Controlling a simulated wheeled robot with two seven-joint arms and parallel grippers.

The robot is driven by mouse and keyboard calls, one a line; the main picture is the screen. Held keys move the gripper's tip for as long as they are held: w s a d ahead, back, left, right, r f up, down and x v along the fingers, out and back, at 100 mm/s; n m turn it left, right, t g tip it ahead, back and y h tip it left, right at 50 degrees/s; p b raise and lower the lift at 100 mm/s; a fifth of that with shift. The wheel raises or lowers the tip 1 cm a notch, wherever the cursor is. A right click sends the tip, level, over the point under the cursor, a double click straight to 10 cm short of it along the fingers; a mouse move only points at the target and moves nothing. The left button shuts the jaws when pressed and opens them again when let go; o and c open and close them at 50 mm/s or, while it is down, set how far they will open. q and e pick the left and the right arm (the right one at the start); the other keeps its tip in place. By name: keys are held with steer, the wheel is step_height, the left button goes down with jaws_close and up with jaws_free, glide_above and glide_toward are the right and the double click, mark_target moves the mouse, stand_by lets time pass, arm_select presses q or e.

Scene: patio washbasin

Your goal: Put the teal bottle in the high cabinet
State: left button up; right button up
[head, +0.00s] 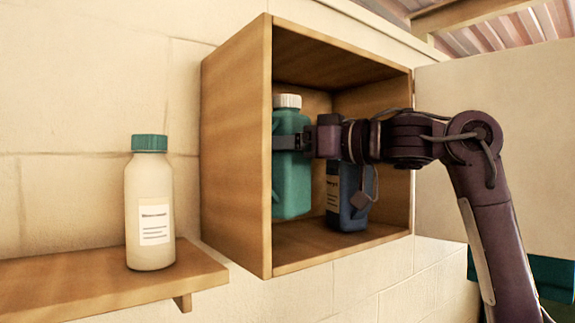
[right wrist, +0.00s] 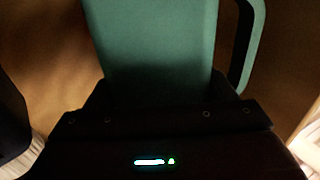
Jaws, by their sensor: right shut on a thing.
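The teal bottle (head: 292,185) with a white cap is upright inside the open wooden high cabinet (head: 235,150), near its left wall. My right gripper (head: 290,142) is shut on the upper part of the teal bottle. In the head view the bottle's base looks slightly above the cabinet floor. My left gripper is not in view.
A dark blue bottle (head: 345,205) with a label stands in the cabinet behind my right arm, right of the teal bottle. The cabinet door (head: 540,130) is swung open at the right. A white bottle with a teal cap (head: 150,205) stands on a wooden shelf (head: 90,285) at the left.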

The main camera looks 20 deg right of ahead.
mark_target(302, 171)
steer(key=f, duration=0.3)
steer(key=shift+s+d+p, duration=0.1)
steer(key=shift+s+p, duration=0.1)
steer(key=shift+p, duration=0.2)
steer(key=shift+w+f+p, duration=0.1)
steer(key=shift+w+p, duration=0.05)
steer(key=shift+p, duration=0.25)
steer(key=shift+w+f, duration=0.1)
steer(key=shift+f, duration=0.25)
steer(key=shift+f, duration=0.1)
steer(key=o, duration=1.6)
steer(key=shift+f, duration=0.15)
